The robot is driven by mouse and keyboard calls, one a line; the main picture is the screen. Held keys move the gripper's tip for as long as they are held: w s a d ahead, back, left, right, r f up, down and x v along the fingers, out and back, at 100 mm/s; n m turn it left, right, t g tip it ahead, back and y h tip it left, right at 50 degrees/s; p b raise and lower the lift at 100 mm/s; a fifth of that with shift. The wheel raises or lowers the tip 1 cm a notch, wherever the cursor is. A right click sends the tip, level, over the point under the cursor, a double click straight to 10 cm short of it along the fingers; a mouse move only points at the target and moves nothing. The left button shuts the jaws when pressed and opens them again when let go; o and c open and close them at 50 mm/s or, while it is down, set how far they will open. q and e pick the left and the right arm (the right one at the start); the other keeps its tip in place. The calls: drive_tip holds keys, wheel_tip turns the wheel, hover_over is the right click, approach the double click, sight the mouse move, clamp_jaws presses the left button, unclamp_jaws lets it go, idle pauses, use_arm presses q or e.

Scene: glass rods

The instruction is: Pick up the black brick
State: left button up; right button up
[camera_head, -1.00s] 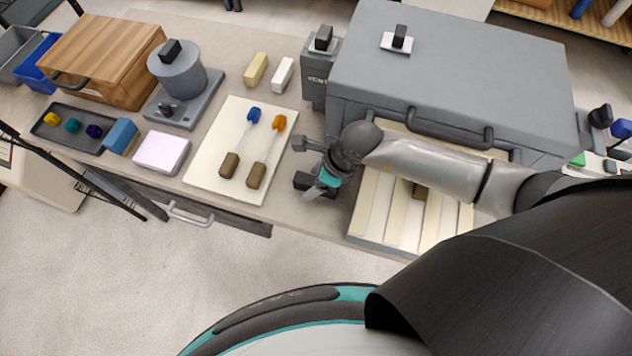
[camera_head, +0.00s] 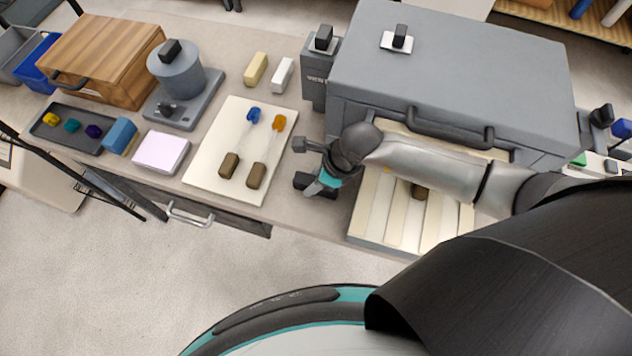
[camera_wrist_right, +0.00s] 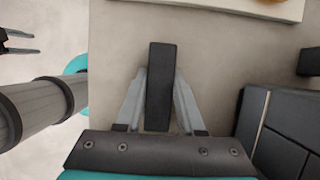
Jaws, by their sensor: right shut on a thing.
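The black brick (camera_wrist_right: 160,85) is a dark, narrow block in the right wrist view. The two grey fingers of my right gripper (camera_wrist_right: 159,100) close on it from both sides. In the head view the brick (camera_head: 300,181) shows beside the right gripper (camera_head: 317,186), near the front edge of the table, right of the cream board. The hand and wrist partly cover it there. Whether it touches the table is hard to tell. My left gripper (camera_wrist_right: 20,42) shows small at the left edge of the right wrist view, its two prongs apart and empty.
The cream board (camera_head: 205,150) with brown-handled glass rods lies left of my right gripper. A big grey box (camera_head: 450,60) with a handle stands behind the right arm. A slatted tray (camera_head: 372,215) lies under that arm. Bare table separates board and tray.

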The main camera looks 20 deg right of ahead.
clamp_jaws()
